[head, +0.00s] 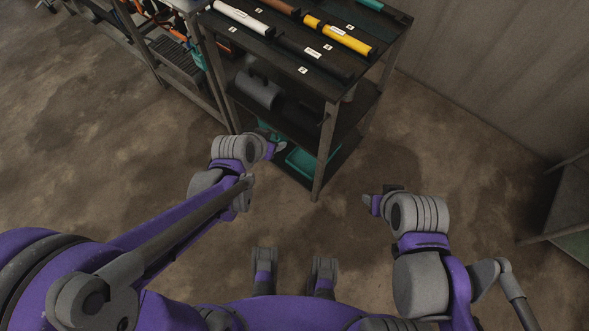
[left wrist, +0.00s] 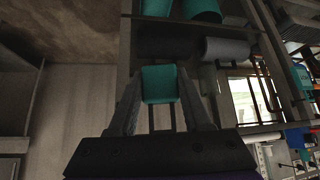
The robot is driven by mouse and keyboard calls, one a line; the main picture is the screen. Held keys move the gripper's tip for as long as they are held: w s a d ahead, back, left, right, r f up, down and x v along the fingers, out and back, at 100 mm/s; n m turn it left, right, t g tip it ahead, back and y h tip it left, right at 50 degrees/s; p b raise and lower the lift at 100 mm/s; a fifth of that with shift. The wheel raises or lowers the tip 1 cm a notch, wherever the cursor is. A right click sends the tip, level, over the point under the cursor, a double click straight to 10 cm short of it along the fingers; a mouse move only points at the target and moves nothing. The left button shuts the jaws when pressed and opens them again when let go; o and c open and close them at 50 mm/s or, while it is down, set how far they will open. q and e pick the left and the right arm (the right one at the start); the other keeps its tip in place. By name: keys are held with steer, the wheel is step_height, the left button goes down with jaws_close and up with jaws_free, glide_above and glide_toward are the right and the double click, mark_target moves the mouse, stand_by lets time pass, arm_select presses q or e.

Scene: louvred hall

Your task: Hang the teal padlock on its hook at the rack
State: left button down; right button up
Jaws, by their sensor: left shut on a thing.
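My left gripper (left wrist: 160,88) is shut on the teal padlock (left wrist: 160,83), whose block-shaped body shows between the two fingers in the left wrist view. Two thin grey bars run from the body toward the palm; I cannot tell whether they are its shackle. In the head view my left gripper (head: 279,148) is beside the front of the dark shelf cart, and the padlock cannot be told apart there. My right gripper (head: 368,203) is over bare floor right of the cart; its jaws are too small to read. I cannot make out the padlock's hook in either view.
The dark shelf cart (head: 325,98) carries labelled bars on top, a grey cylinder (head: 257,90) on its middle shelf and a teal bin (head: 301,163) low down. A workbench with orange tools (head: 165,28) stands at upper left. The floor between the cart and me is clear.

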arm_select(q)
steer(key=s+d+f+m+h+b, duration=0.2)
steer(key=s+d+f+b, duration=0.1)
steer(key=s+d+f, duration=0.15)
steer(key=w+d, duration=0.5)
steer(key=w, duration=0.2)
steer(key=shift+w+d+r+m+g+b, duration=0.2)
steer(key=shift+r+m+g+b, duration=0.1)
steer(key=shift+r, duration=0.1)
arm_select(e)
steer(key=shift+s+f, duration=0.1)
steer(key=shift+f, duration=2.55)
arm_select(q)
steer(key=shift+w+d, duration=0.1)
steer(key=shift+w, duration=0.1)
steer(key=shift+w+d, duration=0.8)
steer(key=shift+w, duration=0.3)
steer(key=shift+w+d, duration=0.8)
steer(key=shift+w, duration=0.25)
arm_select(e)
steer(key=shift+f, duration=0.25)
arm_select(q)
steer(key=shift+f+b, duration=0.3)
steer(key=shift+b, duration=0.15)
arm_select(e)
steer(key=shift+f, duration=0.25)
